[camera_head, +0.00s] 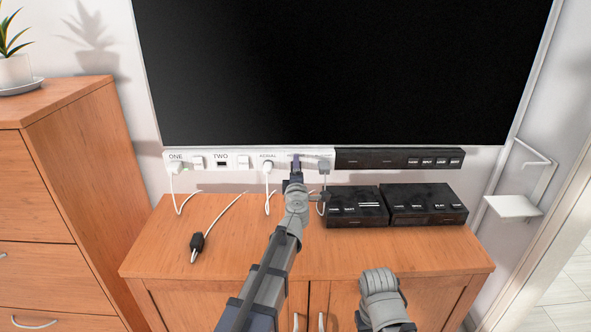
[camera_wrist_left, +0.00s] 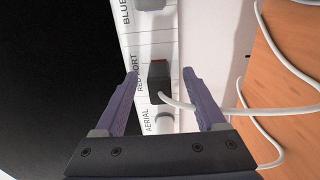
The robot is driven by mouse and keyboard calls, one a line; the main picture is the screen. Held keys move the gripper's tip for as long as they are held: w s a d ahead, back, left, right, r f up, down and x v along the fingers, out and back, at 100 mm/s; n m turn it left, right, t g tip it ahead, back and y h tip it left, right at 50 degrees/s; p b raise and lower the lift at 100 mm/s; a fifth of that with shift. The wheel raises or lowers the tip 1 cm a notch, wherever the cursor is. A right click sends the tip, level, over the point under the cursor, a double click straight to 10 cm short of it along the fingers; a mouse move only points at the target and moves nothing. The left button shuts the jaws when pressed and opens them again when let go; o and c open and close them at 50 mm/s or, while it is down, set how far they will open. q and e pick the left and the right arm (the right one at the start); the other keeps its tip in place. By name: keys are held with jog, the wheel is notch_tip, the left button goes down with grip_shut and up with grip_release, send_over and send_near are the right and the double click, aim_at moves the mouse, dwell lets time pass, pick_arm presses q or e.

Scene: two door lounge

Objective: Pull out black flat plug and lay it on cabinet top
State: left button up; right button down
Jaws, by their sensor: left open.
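A black blocky plug (camera_wrist_left: 157,88) with a pale cord sits at the socket labelled RED PORT on the white strip (camera_wrist_left: 145,50) in the left wrist view. A bit of red shows at its edge. My left gripper (camera_wrist_left: 160,75) is open, with one finger on each side of the plug and visible gaps to both. In the head view my left gripper (camera_head: 296,163) is up at the strip and hides this plug. The wooden cabinet top (camera_head: 260,245) lies below the strip.
Another black plug (camera_head: 197,243) lies on the cabinet top at the left with its cord. White plugs sit at ONE (camera_head: 176,167) and AERIAL (camera_head: 267,165). Two black boxes (camera_head: 356,206) (camera_head: 424,204) stand at the right. The front middle of the top is bare.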

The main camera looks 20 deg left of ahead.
pick_arm(q)
jog(key=shift+c, duration=0.2)
grip_shut()
dwell(0.3)
dwell(0.3)
jog(key=shift+s, duration=0.15)
dwell(0.6)
jog(key=shift+v, duration=2.9)
